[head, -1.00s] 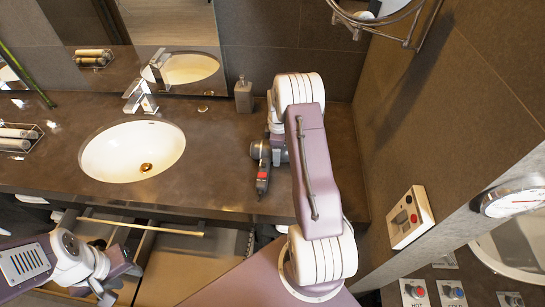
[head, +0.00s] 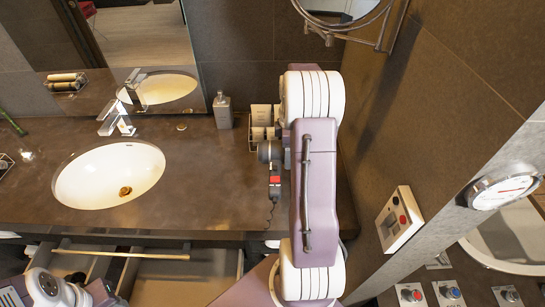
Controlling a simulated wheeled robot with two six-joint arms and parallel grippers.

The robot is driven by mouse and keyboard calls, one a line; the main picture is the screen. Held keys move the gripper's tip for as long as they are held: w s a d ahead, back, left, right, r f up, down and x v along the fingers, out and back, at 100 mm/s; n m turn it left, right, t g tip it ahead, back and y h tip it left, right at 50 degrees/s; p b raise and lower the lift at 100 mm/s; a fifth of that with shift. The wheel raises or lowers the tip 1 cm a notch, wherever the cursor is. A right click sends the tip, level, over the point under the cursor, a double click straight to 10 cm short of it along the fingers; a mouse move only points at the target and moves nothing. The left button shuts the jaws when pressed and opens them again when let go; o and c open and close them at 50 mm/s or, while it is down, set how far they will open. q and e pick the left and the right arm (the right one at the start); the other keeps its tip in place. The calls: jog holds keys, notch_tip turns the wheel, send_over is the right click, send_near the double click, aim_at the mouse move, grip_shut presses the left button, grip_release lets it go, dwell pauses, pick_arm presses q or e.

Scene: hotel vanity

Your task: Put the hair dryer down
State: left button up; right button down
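The hair dryer (head: 274,178) is dark with a red patch on its handle. It shows over the right part of the counter, its round barrel toward the wall, its handle toward the front edge and a thin cord below. My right gripper is mostly hidden behind my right arm, beside the barrel. The dryer has moved with this arm, so the gripper appears shut on it. I cannot tell whether the dryer touches the counter (head: 215,190). My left gripper (head: 108,298) is low at the left, partly cut off, near the open drawer; its fingers are unclear.
A soap dispenser (head: 223,111) and a small rack with rolled items (head: 262,122) stand near the back wall. The sink (head: 108,176) is at left. An open drawer (head: 165,277) sits below the counter. A wall switch box (head: 398,220) and mirror (head: 345,12) flank the right side.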

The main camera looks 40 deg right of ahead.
jog(key=shift+s+d+r, duration=0.5)
jog(key=shift+s+r, duration=0.15)
jog(key=shift+s, duration=0.15)
